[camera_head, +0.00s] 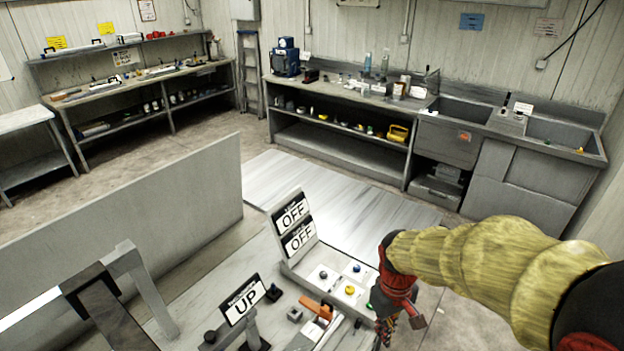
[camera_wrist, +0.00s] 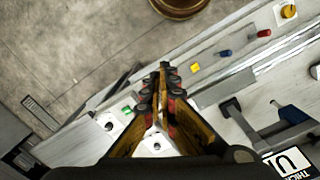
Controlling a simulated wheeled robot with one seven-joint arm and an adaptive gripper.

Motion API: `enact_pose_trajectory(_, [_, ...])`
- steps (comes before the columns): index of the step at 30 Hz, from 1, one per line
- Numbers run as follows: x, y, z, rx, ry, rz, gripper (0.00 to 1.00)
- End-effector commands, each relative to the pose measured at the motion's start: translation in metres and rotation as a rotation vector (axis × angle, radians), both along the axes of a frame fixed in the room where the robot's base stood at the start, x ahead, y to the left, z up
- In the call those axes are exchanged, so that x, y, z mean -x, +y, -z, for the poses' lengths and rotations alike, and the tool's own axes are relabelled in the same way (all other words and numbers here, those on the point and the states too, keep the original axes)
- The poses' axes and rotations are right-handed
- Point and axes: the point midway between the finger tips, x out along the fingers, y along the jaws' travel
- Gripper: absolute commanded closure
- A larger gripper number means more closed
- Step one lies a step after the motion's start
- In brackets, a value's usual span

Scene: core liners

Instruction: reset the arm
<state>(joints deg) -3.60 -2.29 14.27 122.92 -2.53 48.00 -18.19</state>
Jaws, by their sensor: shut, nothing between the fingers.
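My gripper (camera_wrist: 162,72) points down at the centre of the wrist view, its two fingers close together with nothing between them. In the head view my gripper (camera_head: 386,328) hangs at the lower right, at the end of my yellow-sleeved arm. It appears just right of a grey control box (camera_head: 325,270) with two "OFF" signs (camera_head: 292,226). The box carries blue and yellow knobs. A "UP" sign (camera_head: 243,300) stands to its left. The lower tip of my gripper is small and partly cut by the frame edge in the head view.
A grey panel (camera_head: 130,215) stands at the left, beside a metal frame (camera_head: 140,285). An orange-handled part (camera_head: 316,308) lies near the control box. Benches with clutter (camera_head: 345,85) and sinks (camera_head: 460,110) line the back walls.

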Motion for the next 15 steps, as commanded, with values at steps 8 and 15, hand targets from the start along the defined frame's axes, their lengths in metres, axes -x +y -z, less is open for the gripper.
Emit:
enact_pose_trajectory(8, [0.062,-0.005,-0.032,-0.039,-0.168,0.325,1.00])
enact_pose_trajectory(15, [0.105,-0.010,-0.044,-0.089,-0.346,0.387,1.00])
